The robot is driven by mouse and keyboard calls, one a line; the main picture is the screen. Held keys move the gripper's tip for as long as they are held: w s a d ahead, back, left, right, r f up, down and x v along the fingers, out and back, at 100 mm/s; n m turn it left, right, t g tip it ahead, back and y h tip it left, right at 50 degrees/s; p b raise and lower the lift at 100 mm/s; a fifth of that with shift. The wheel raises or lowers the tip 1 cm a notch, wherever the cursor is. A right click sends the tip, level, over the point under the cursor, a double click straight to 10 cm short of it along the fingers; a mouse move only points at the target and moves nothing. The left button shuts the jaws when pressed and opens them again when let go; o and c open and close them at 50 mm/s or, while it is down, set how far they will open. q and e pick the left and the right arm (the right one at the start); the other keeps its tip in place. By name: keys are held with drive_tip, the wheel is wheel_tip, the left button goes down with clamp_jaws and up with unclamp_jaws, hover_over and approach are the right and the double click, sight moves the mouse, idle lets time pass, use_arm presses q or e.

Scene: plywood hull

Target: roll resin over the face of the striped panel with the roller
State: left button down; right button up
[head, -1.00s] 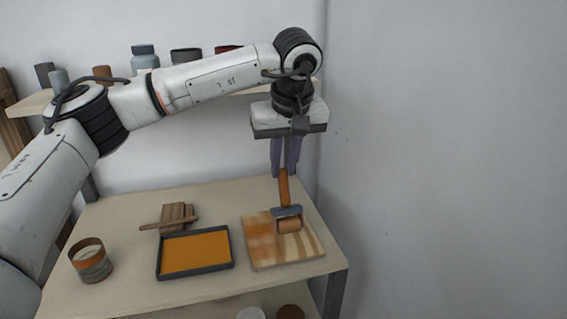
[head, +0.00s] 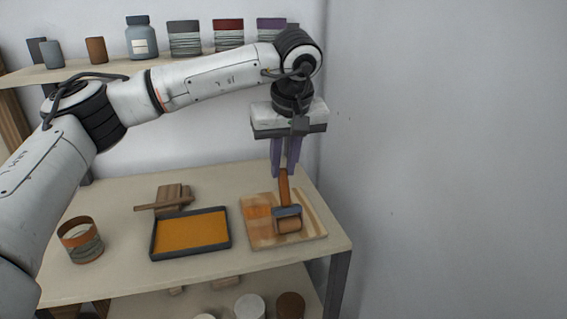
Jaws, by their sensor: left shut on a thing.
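My left gripper (head: 286,168) points down and is shut on the orange-brown handle of the roller (head: 288,219). The roller's head lies over the right-middle part of the striped panel (head: 264,234), and it looks to be touching the face. The panel lies flat at the right of the table, with pale and orange-brown stripes; its left part looks more orange. A dark-rimmed tray (head: 190,232) of orange resin lies to the left of the panel. My right gripper is out of view.
A wooden brush-like tool (head: 170,199) lies behind the tray. An open can (head: 81,240) stands at the table's (head: 120,280) left. Jars and cans stand on the back shelf (head: 115,66). A grey wall (head: 450,160) closes off the right side.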

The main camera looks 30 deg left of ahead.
use_arm(q)
drive_tip(key=shift+f, duration=0.45)
idle(0.5)
drive_tip(key=shift+r, duration=0.1)
drive_tip(key=shift+w+a, duration=0.35)
drive_tip(key=shift+w+a+p, duration=0.8)
drive_tip(key=shift+a+p, duration=0.05)
drive_tip(key=shift+a, duration=0.15)
drive_tip(key=shift+w+a+p, duration=0.8)
drive_tip(key=shift+a+p, duration=0.05)
drive_tip(key=shift+a, duration=0.1)
